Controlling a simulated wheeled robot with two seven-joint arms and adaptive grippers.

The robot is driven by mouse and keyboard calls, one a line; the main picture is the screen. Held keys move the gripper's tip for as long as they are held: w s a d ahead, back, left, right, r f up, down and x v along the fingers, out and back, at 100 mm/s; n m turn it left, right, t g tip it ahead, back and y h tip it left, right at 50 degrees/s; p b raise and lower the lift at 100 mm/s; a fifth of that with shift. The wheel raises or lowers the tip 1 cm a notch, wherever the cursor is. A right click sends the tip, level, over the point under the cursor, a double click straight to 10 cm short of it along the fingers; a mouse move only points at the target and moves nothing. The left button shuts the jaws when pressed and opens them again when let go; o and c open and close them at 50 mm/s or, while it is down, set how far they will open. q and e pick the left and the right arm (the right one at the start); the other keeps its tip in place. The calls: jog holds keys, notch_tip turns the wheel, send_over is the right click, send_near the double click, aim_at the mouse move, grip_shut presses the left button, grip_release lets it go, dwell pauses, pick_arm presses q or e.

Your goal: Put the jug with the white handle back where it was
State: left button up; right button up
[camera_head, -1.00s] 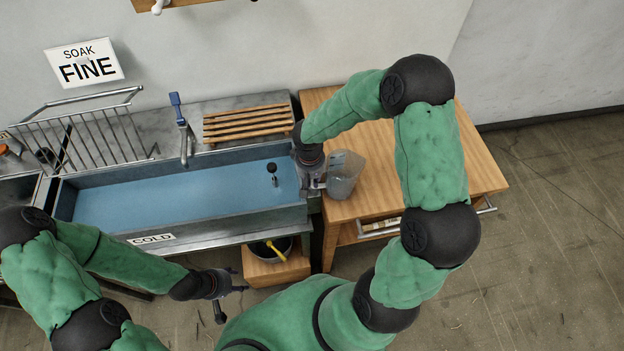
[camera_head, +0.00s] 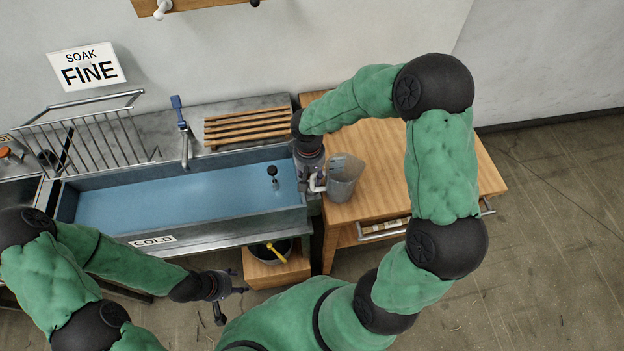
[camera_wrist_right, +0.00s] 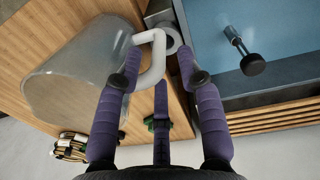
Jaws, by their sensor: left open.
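The clear grey jug (camera_head: 345,178) stands on the wooden table just right of the sink, with its white handle (camera_head: 318,184) towards the sink. In the right wrist view the jug (camera_wrist_right: 80,75) is at the left, and its bent white handle (camera_wrist_right: 153,70) comes in between my fingers. My right gripper (camera_head: 310,174) is at the handle, its fingers (camera_wrist_right: 160,55) apart on both sides of it, with gaps showing. Whether a finger touches the handle I cannot tell. My left gripper (camera_head: 235,292) is open and empty, low in front of the sink.
The blue sink (camera_head: 170,197), with a dark plug on a stem (camera_head: 273,174), lies left of the jug. A slatted rack (camera_head: 247,127) and a tap (camera_head: 183,135) are behind it.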

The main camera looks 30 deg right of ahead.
notch_tip(320, 180, up, 6)
jog(key=shift+a+r+p, duration=0.15)
jog(key=shift+r+p, duration=0.05)
jog(key=shift+p, duration=0.15)
jog(key=s+a+f+y, duration=0.1)
jog(key=s+a+f, duration=0.3)
jog(key=f, duration=0.3)
jog(key=s+a+f+y, duration=0.2)
jog(key=s+a+f, duration=0.3)
jog(key=f, duration=0.3)
jog(key=s+a+f+m+y, duration=0.1)
jog(key=s+a+f, duration=0.4)
jog(key=f, duration=0.3)
jog(key=shift+a+y, duration=0.15)
jog(key=shift+y, duration=0.15)
notch_tip(320, 180, down, 8)
jog(key=b, duration=0.8)
